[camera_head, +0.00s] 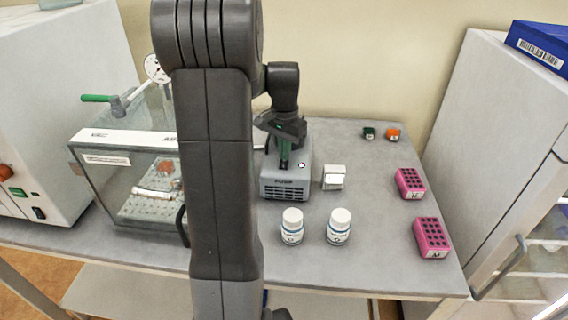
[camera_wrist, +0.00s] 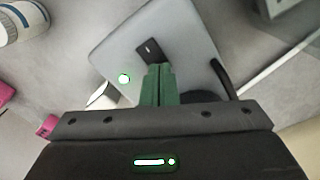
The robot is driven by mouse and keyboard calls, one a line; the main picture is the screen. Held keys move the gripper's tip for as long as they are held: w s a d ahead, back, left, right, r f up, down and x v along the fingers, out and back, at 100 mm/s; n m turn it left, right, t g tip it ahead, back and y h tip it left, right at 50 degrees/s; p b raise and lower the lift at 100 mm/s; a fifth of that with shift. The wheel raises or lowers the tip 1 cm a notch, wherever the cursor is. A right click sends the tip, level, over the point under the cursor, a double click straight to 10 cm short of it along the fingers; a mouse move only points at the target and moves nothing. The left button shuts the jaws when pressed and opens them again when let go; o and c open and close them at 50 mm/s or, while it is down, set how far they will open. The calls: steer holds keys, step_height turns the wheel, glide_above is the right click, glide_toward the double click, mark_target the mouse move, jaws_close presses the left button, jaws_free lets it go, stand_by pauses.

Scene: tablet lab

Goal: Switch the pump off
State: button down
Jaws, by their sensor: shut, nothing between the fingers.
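The pump (camera_head: 285,184) is a grey box with a vented front, standing on the bench behind my arm. In the wrist view the pump's top (camera_wrist: 120,50) fills the middle, with a dark rocker switch (camera_wrist: 150,50) and a lit round light (camera_wrist: 124,79) with a green rim. My gripper (camera_head: 284,163) is shut and empty, its green fingers pointing down over the pump's top. In the wrist view the fingertips (camera_wrist: 159,66) are right beside the switch and overlap its edge. I cannot tell whether they touch it.
A glass chamber (camera_head: 110,185) with a green-handled valve (camera_head: 97,98) stands left of the pump. Two white bottles (camera_head: 292,226) are in front, a white box (camera_head: 334,177) at its right. Pink racks (camera_head: 432,238) stand farther right.

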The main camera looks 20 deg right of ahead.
steer(key=shift+f, duration=0.35)
step_height(320, 180, up, 7)
steer(key=p, duration=0.5)
stand_by(0.5)
steer(key=shift+f, duration=0.1)
step_height(320, 180, down, 7)
steer(key=b, duration=0.5)
stand_by(0.3)
steer(key=shift+r, duration=0.2)
